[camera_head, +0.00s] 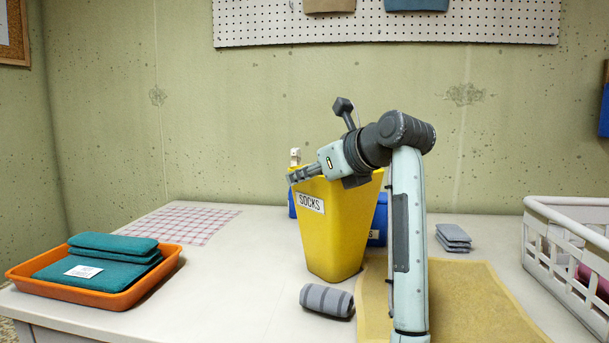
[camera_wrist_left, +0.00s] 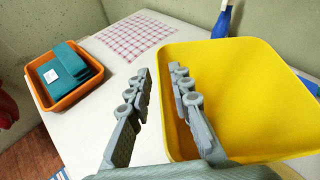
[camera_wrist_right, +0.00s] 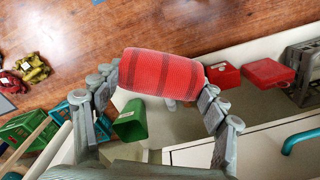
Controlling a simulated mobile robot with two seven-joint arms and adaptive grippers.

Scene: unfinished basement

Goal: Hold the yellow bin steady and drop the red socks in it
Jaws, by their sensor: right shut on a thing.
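The yellow bin (camera_head: 335,235), labelled SOCKS, stands upright on the table and also fills the right of the left wrist view (camera_wrist_left: 265,90). My left gripper (camera_head: 291,177) is open at the bin's rim. In the left wrist view, its fingers (camera_wrist_left: 160,80) lie either side of the near rim, one over the bin and one outside; contact is unclear. The red socks (camera_wrist_right: 160,72), a striped roll, are in the right wrist view. My right gripper (camera_wrist_right: 158,86) is shut on them, a finger at each end. Neither shows in the head view. The bin's floor is hidden.
A grey striped roll (camera_head: 327,300) lies before the bin, beside a yellow mat (camera_head: 490,305). Blue containers (camera_head: 379,218) stand behind it. An orange tray (camera_head: 110,297) with teal cloths is left, a white basket (camera_head: 540,235) right. Table left of the bin is clear.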

